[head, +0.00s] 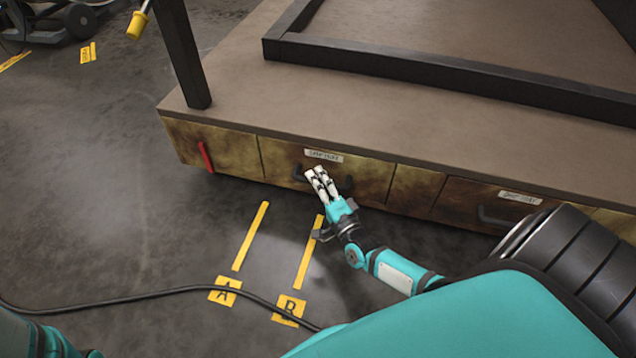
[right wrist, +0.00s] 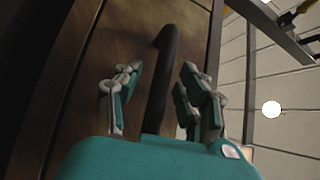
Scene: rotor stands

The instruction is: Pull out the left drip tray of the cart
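The cart (head: 400,115) has a rusty lower side with two labelled drip trays. The left drip tray (head: 280,158) is flush with the cart's side and has a white label and a dark bar handle (head: 348,185). My right gripper (head: 316,172) is in front of this handle and hides part of it. In the right wrist view the handle (right wrist: 163,70) stands between the two spread finger sides of the gripper (right wrist: 158,90), with gaps showing on both sides. My left gripper is out of view.
The right drip tray (head: 465,203) is also flush. A red lever (head: 206,157) is on the cart's left end. Floor in front of the left tray is otherwise clear.

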